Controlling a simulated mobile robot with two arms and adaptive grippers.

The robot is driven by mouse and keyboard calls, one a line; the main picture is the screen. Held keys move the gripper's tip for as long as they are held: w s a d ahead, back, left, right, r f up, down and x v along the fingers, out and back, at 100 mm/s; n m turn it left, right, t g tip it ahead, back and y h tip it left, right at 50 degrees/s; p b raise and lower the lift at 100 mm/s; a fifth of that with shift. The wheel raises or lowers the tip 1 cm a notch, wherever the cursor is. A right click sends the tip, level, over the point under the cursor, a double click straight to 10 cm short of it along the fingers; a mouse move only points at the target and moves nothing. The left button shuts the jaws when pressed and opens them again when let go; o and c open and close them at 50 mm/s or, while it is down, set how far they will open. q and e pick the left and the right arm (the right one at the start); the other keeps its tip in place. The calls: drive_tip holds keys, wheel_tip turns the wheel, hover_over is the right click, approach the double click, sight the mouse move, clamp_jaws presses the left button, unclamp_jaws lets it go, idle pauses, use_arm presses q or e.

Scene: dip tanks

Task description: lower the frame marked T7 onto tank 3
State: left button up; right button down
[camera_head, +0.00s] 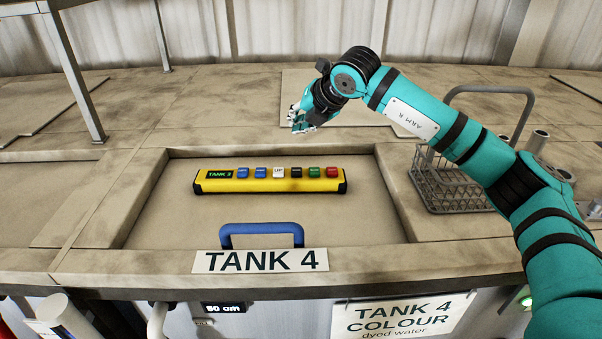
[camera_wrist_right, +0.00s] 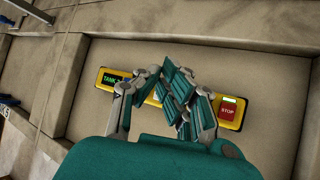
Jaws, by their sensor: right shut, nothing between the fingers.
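A yellow pendant (camera_head: 270,185) lies on the closed lid of the tank labelled TANK 4 (camera_head: 262,260). Its small green display (camera_head: 219,174) reads TANK 3, and it has a row of blue, white, black, green and red buttons. My right gripper (camera_head: 301,121) is above and behind the pendant in the head view, shut and empty. In the right wrist view the right gripper (camera_wrist_right: 165,85) hides the pendant's middle; the display end and the red STOP button (camera_wrist_right: 228,111) show. No frame marked T7 can be made out, and no tank label reading 3 is visible.
A blue handle (camera_head: 261,231) stands at the lid's front edge. A wire basket (camera_head: 448,185) with a tall grey handle stands to the right, partly behind my right arm. A grey metal stand (camera_head: 78,75) rises at the left. A small display (camera_head: 224,308) is below the front edge.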

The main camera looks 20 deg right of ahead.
drive_tip(key=b, duration=0.4)
hover_over(299, 169)
wheel_tip(299, 169, down, 8)
drive_tip(key=shift+f, duration=0.45)
use_arm(q)
wheel_tip(299, 169, down, 4)
drive_tip(key=shift+f, duration=0.15)
drive_tip(key=shift+w+a, duration=0.1)
idle(0.8)
drive_tip(key=shift+f+b, duration=0.75)
drive_tip(key=shift+b, duration=0.2)
use_arm(e)
drive_tip(key=shift+f, duration=0.4)
